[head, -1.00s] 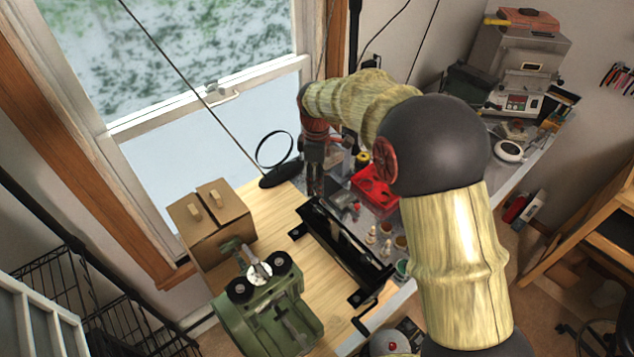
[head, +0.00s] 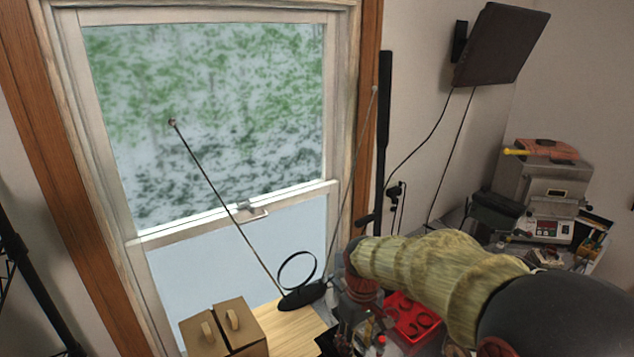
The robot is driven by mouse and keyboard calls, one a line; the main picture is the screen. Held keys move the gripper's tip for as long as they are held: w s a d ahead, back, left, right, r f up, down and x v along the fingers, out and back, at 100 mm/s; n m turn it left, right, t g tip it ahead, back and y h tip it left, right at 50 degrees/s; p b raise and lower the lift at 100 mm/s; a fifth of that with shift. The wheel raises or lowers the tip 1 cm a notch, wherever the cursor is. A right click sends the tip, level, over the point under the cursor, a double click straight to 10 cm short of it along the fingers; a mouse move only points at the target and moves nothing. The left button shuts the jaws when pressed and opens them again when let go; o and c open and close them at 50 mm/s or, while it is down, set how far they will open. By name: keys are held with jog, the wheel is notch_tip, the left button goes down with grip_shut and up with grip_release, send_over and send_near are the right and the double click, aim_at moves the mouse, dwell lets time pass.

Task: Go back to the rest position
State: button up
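My arm reaches in from the lower right of the head view and bends down at its far end. My gripper (head: 352,318) hangs at that end, near the bottom of the picture, above the cluttered back of the bench. Its fingers are small and blend into the clutter behind them, so I cannot tell whether they are open or shut. I make out nothing held in it.
A brown box (head: 228,332) and a black antenna base (head: 303,295) with long rods stand left of my gripper. A red tray (head: 413,320) lies to its right. A grey machine (head: 545,190) stands at the back right. A window and a wall screen (head: 503,45) are behind.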

jog(key=s+d+r+m+t+b, duration=0.1)
jog(key=s+d+m+t+b, duration=0.2)
jog(key=s+b, duration=0.3)
jog(key=s+d+r+m+t+b, duration=0.1)
jog(key=s+d+b, duration=0.5)
jog(key=s, duration=1)
jog(key=m+t, duration=0.1)
jog(key=m, duration=0.1)
jog(key=shift+d+r+m+t, duration=0.15)
jog(key=shift+m+t, duration=0.15)
jog(key=shift+t, duration=0.1)
